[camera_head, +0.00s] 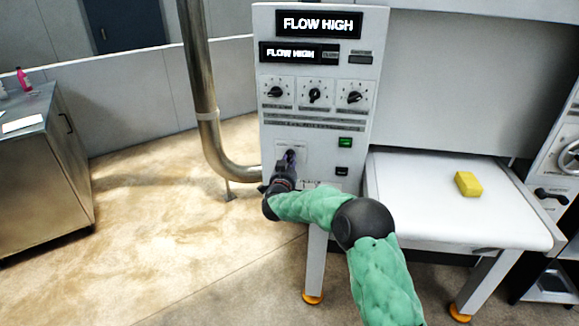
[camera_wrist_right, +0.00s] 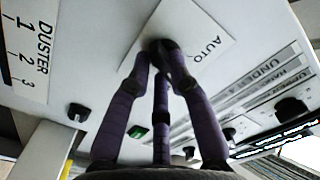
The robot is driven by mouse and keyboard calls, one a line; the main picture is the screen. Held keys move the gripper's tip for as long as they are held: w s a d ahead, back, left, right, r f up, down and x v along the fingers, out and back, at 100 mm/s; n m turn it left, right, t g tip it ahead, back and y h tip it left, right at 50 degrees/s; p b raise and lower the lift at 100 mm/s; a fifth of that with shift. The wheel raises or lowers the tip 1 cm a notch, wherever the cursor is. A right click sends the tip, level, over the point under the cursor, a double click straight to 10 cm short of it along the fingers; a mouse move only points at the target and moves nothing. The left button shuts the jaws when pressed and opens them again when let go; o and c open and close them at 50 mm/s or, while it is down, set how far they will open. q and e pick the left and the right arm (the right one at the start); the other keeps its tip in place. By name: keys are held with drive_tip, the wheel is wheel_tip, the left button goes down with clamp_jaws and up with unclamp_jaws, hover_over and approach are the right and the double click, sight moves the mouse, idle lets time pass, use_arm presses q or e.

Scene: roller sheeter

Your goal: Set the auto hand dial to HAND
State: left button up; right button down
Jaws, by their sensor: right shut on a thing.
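The auto hand dial (camera_wrist_right: 157,44) is a small dark knob on a white plate with the word AUTO (camera_wrist_right: 207,46) beside it. The other label on the plate is hidden behind my fingers. My right gripper (camera_wrist_right: 162,62) has three purple fingers, and they are shut around the dial. In the head view my right gripper (camera_head: 289,160) reaches the lower left of the white control panel (camera_head: 310,125), where the gripper hides most of the dial. How the dial is turned cannot be told. My left gripper is not in view.
Three black knobs (camera_head: 315,95) sit in a row higher on the panel. A green button (camera_head: 345,142) and a black switch (camera_head: 342,171) are to the right of my gripper. A white table (camera_head: 420,205) bears a yellow block (camera_head: 467,184). A metal pipe (camera_head: 203,90) stands left of the panel.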

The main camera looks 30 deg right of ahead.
drive_tip(key=shift+f+m+b, duration=0.1)
drive_tip(key=shift+m+b, duration=0.25)
drive_tip(key=shift+m, duration=0.25)
drive_tip(key=c, duration=1.1)
unclamp_jaws()
drive_tip(key=shift+s+a, duration=0.1)
drive_tip(key=v, duration=1.1)
drive_tip(key=shift+s+a, duration=0.25)
drive_tip(key=shift+a, duration=0.05)
